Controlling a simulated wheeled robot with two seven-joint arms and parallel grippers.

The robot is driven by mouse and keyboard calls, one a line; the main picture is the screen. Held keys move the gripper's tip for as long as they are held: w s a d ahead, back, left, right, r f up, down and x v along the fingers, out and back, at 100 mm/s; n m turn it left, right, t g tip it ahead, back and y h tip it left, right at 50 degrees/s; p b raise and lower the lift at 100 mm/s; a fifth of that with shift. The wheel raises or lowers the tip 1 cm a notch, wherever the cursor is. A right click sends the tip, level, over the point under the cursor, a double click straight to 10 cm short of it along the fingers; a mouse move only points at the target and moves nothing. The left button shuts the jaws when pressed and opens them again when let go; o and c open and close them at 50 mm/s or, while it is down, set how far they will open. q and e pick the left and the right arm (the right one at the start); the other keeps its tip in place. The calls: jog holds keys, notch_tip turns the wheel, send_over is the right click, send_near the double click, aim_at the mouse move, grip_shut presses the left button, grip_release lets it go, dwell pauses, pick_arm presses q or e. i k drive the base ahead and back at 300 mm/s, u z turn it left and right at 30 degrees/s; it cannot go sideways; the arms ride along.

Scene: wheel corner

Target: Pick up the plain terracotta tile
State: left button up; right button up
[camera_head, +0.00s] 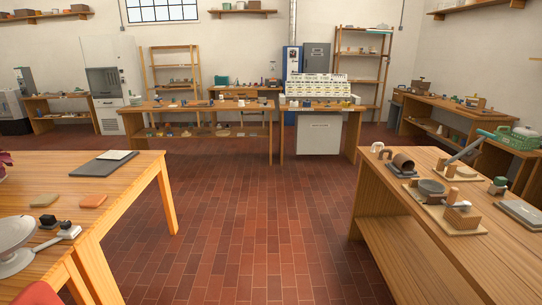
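A small flat orange-brown tile (93,201), which looks like the plain terracotta one, lies on the left wooden table (130,190). A similar beige-grey tile (44,200) lies just to its left, apart from it. Nothing covers the orange tile, and its surface looks plain at this size. Neither of my grippers shows in the head view.
A dark grey board (97,166) with a pale sheet lies behind the tiles. A white dish-shaped object (14,246) and small black-topped items (48,221) stand in front. A cluttered workbench (400,215) stands at right. The tiled floor (250,220) between is clear.

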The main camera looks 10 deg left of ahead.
aim_at(93, 201)
jog(key=z, duration=0.05)
jog(key=i, duration=2.4)
jog(key=u, duration=0.65)
jog(key=i, duration=1.7)
jog(key=u, duration=1.65)
jog(key=i, duration=0.9)
jog(key=u, duration=0.45)
